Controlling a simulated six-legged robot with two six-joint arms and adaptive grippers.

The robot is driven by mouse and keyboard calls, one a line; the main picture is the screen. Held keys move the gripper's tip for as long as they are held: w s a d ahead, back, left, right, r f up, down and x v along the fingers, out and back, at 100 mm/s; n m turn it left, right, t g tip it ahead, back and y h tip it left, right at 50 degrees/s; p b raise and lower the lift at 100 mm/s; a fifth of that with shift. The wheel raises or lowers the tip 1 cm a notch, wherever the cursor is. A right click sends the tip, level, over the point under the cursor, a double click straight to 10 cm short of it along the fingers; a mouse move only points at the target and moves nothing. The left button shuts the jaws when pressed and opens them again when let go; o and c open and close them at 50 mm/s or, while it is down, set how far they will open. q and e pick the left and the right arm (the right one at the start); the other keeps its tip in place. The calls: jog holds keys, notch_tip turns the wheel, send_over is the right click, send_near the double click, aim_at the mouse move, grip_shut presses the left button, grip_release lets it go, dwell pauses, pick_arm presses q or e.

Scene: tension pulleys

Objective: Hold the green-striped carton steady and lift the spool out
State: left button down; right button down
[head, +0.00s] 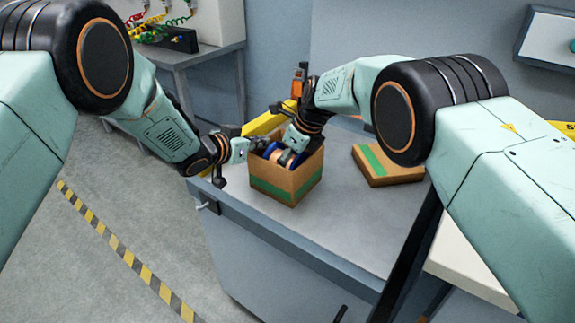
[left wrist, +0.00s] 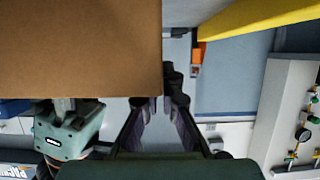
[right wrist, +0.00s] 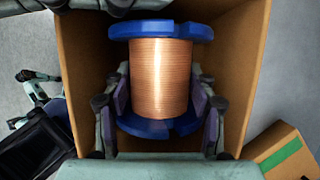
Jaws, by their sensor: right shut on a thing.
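The carton (head: 288,186) is open-topped brown cardboard with a green stripe, standing upright on the grey bench. In the right wrist view, the spool, with copper winding (right wrist: 160,78) and blue flanges, sits within the carton walls (right wrist: 88,60). My right gripper (right wrist: 164,100) is shut on the spool, one finger on each side. In the head view my right gripper partly hides it. My left gripper (left wrist: 160,105) is at the carton's left side, its fingers apart. A carton wall (left wrist: 80,48) fills the upper left of the left wrist view, covering the left fingertip; contact is unclear.
A flat brown box with a green stripe (head: 398,168) lies on the bench (head: 350,225) to the right. An orange bottle (head: 297,82) and a yellow part (head: 265,122) stand behind the carton. The bench's front is clear.

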notch_tip(320, 180, up, 10)
jog(key=shift+f, duration=0.25)
pick_arm(q)
jog(key=c, duration=1.4)
grip_release()
jog(key=shift+c, duration=0.2)
jog(key=shift+d, duration=0.1)
pick_arm(e)
jog(key=shift+a, duration=0.1)
pick_arm(q)
jog(key=shift+s, duration=0.1)
pick_arm(e)
jog(key=shift+w, duration=0.1)
